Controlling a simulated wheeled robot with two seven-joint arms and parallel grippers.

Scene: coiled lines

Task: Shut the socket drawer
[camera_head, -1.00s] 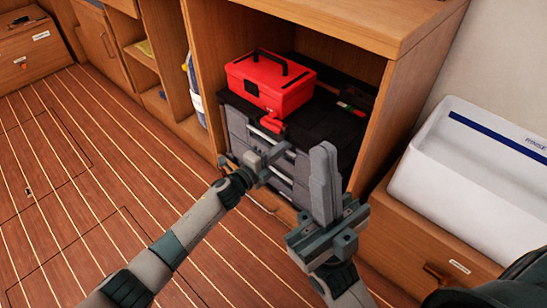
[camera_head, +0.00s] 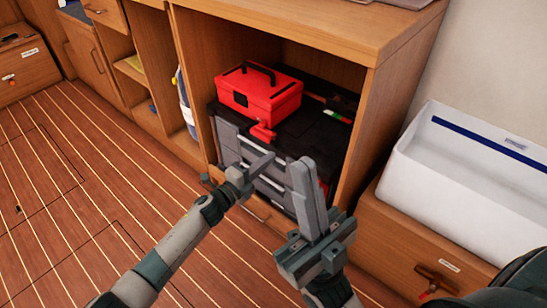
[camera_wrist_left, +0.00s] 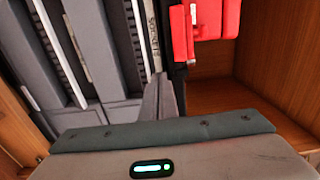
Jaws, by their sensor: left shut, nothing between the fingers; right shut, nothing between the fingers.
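The tool chest (camera_head: 229,139) has grey drawers in a black body and stands inside a wooden cabinet. The socket drawer is the top drawer; its SOCKETS label (camera_wrist_left: 151,28) shows in the left wrist view. Its front looks roughly level with the drawers below, but I cannot tell whether a small gap is left. My left gripper (camera_head: 266,163) is shut and empty, its fingertips at the upper chest front. Its fingers (camera_wrist_left: 160,96) also show beside the label; contact is unclear. My right gripper (camera_head: 306,178) is shut and empty, pointing up before the chest's right side and hiding part of it.
A red toolbox (camera_head: 259,92) sits on the chest, with a small red piece (camera_head: 263,132) at the front edge. Wooden cabinet walls (camera_head: 388,105) close in both sides.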

